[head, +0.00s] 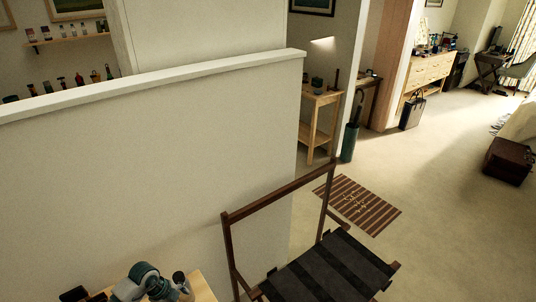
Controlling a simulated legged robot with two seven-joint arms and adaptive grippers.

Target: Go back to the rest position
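A brown suitcase-like box (508,160) lies shut on the floor at the far right, beside a pale bed-like edge. Neither of my grippers can be made out in the head view. A teal and grey rounded part at the bottom left looks like one of my arm links, cut off by the lower edge. No gripper is seen near the brown box.
A folding chair (325,270) with a dark striped seat stands close in front. A white half wall (190,180) fills the left. A striped doormat (357,204), wooden stand (319,120) and umbrella holder (349,140) are beyond.

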